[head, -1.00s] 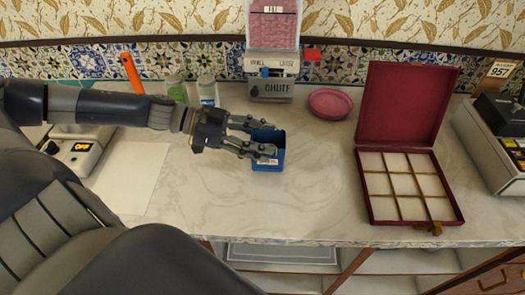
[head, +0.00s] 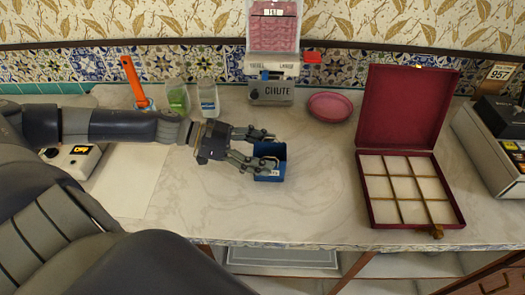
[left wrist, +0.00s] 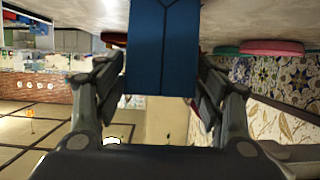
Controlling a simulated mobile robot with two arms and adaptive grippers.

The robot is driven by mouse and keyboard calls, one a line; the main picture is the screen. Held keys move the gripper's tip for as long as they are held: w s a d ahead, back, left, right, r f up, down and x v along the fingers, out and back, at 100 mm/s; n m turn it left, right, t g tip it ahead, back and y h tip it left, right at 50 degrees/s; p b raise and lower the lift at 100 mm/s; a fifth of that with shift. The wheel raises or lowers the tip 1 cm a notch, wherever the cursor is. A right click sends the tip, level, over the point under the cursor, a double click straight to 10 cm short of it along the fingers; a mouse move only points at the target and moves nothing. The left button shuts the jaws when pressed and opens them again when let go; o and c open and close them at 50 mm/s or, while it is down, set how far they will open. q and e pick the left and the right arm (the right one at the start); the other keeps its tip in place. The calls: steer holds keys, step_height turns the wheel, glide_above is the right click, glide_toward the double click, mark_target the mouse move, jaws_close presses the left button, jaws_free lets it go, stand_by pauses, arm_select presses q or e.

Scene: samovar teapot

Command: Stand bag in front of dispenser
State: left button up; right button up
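In the left wrist view the bag (left wrist: 162,45) fills the space between the fingertips. I cannot tell whether its base touches the counter. My right gripper is not in view.
A pink dish (head: 330,106) lies right of the dispenser. An open red compartment box (head: 411,228) and a cash register (head: 500,125) stand at the right. Two small containers (head: 208,98) and an orange-handled tool (head: 132,78) are at the back left. Marble counter (head: 315,190) between is clear.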

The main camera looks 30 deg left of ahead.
arm_select(q)
steer(key=shift+r, duration=0.15)
steer(key=shift+s+a+r, duration=0.1)
steer(key=shift+s+a, duration=0.15)
steer(key=shift+a, duration=0.1)
steer(key=p+v, duration=0.2)
steer(key=v, duration=0.9)
steer(key=shift+p, duration=0.4)
steer(key=shift+a, duration=0.1)
